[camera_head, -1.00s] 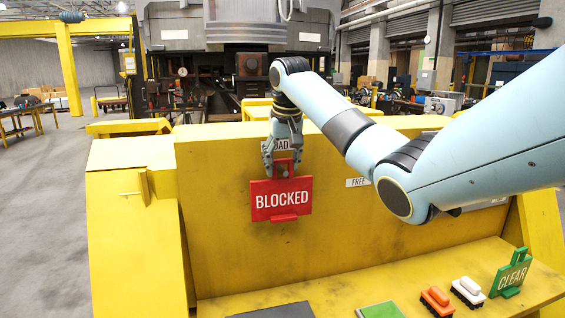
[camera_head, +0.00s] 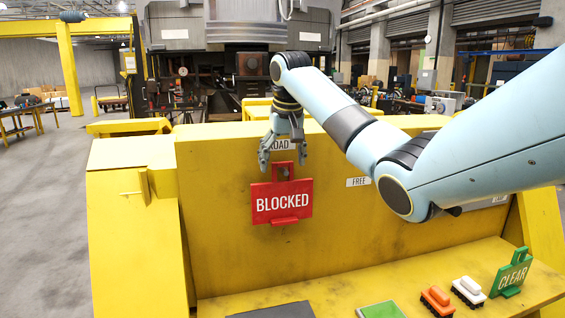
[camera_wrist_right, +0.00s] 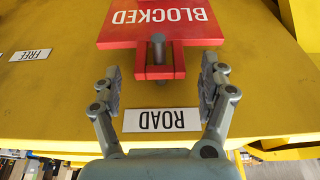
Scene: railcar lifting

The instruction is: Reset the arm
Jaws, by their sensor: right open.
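My right gripper (camera_head: 283,158) is open and empty just above the red BLOCKED sign (camera_head: 281,203), which hangs on the yellow panel under the ROAD label (camera_head: 281,145). In the right wrist view the open fingers of the right gripper (camera_wrist_right: 162,90) stand apart on either side of the sign's narrow tab, not touching it. The red sign (camera_wrist_right: 150,28) shows upside down there, with a metal peg (camera_wrist_right: 158,48) at its tab. My left gripper is not in view.
A green CLEAR sign (camera_head: 511,273) stands on the yellow ledge at the right, near a white block (camera_head: 468,291) and an orange block (camera_head: 437,301). A green pad (camera_head: 381,310) and a dark pad (camera_head: 272,311) lie on the ledge. A FREE label (camera_head: 358,182) is on the panel.

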